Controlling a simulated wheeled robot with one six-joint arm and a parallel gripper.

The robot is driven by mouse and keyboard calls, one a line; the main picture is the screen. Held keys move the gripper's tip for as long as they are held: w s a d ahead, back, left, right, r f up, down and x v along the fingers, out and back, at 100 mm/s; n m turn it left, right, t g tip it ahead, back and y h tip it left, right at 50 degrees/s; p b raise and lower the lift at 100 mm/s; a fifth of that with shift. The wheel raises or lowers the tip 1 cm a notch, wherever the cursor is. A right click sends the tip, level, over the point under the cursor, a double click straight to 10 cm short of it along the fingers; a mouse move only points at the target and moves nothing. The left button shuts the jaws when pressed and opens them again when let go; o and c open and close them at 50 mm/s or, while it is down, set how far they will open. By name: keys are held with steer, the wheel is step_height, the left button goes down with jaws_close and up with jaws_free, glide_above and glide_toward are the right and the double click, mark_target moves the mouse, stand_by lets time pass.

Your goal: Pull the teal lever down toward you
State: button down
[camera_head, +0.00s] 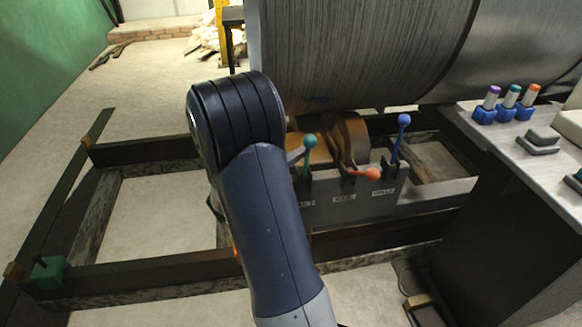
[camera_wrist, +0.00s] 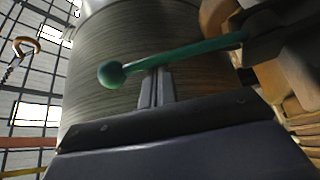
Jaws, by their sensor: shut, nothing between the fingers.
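The teal lever (camera_head: 307,158) stands nearly upright at the left of a row of levers, with a ball on its top end. In the wrist view the teal lever (camera_wrist: 185,53) crosses the picture, its ball at the left. My gripper (camera_wrist: 156,84) is shut and empty, its fingertips at the middle of the rod. I cannot tell whether they touch it. In the head view only a grey bit of my gripper (camera_head: 297,154) shows, just left of the lever below its ball. My arm hides the rest.
An orange lever (camera_head: 362,173) lies low, pointing left, and a blue lever (camera_head: 399,138) stands upright farther right. A large drum (camera_head: 360,50) fills the space behind. A console (camera_head: 505,165) with several small items stands at the right. Floor shows at the left.

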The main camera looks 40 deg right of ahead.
mark_target(307, 156)
steer(key=s+a+f+m+b, duration=0.1)
steer(key=s+a+f+b, duration=0.2)
steer(key=b, duration=0.6)
steer(key=shift+s+f+h+b, duration=0.2)
steer(key=shift+s+h+b, duration=0.1)
steer(key=shift+s, duration=0.55)
steer(key=shift+s+f, duration=0.15)
steer(key=shift+f, duration=0.05)
steer(key=shift+r, duration=0.1)
steer(key=w+r+p, duration=0.1)
steer(key=w+r, duration=0.2)
steer(key=shift+w, duration=0.1)
steer(key=w+a+f+p, duration=0.1)
steer(key=a+f, duration=0.2)
steer(key=a, duration=0.5)
steer(key=shift+w+a+f, duration=0.2)
steer(key=shift+f, duration=0.1)
